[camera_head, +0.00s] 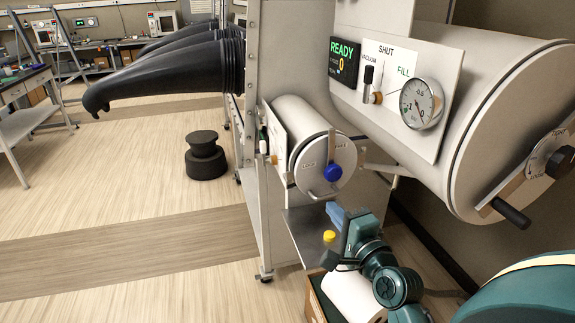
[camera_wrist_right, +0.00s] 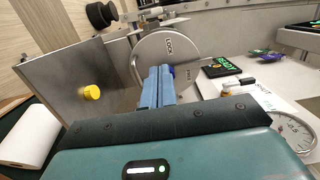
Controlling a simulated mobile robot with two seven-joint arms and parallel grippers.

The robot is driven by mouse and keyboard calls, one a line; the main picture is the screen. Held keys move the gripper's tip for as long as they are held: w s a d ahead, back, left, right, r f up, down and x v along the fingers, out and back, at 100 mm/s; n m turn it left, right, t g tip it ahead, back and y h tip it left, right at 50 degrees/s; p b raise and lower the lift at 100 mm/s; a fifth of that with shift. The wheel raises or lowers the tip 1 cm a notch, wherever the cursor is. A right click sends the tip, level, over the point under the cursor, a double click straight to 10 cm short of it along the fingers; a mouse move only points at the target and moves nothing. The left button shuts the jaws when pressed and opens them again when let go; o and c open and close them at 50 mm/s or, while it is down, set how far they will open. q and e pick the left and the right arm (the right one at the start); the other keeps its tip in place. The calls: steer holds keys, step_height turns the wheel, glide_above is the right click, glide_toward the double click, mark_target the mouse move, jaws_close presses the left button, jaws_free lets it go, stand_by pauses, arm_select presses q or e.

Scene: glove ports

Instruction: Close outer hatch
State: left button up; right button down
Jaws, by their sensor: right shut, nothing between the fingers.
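The small antechamber's round hatch (camera_head: 322,160) faces front on its short white cylinder (camera_head: 296,124). It carries a blue knob (camera_head: 332,173), a metal handle bar along its lower edge and lettering. It looks seated against the cylinder, but I cannot tell if it is latched. It also shows in the right wrist view (camera_wrist_right: 153,50), partly hidden by my fingers. My right gripper (camera_head: 336,214) is shut and empty, below and in front of the hatch. Its blue fingers show in the wrist view (camera_wrist_right: 160,72), covering most of the knob. My left gripper is not in view.
A metal shelf (camera_head: 303,233) with a yellow object (camera_head: 329,236) is under the small chamber. The large chamber (camera_head: 500,120) with its black handle (camera_head: 511,213) stands at right. A gauge panel (camera_head: 388,85) reads READY beside it. Black gloves (camera_head: 165,75) stick out at left.

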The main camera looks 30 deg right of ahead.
steer(key=b, duration=0.4)
glide_toward(301, 171)
steer(key=w, duration=0.5)
steer(key=shift+w+d+f, duration=0.1)
steer(key=shift+w+d, duration=0.2)
steer(key=shift+w, duration=0.35)
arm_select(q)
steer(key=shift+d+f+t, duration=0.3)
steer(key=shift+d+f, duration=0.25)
arm_select(e)
steer(key=shift+w+d, duration=0.1)
steer(key=shift+w, duration=0.15)
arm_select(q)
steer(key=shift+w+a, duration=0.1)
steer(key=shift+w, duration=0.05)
arm_select(e)
steer(key=shift+d, duration=0.1)
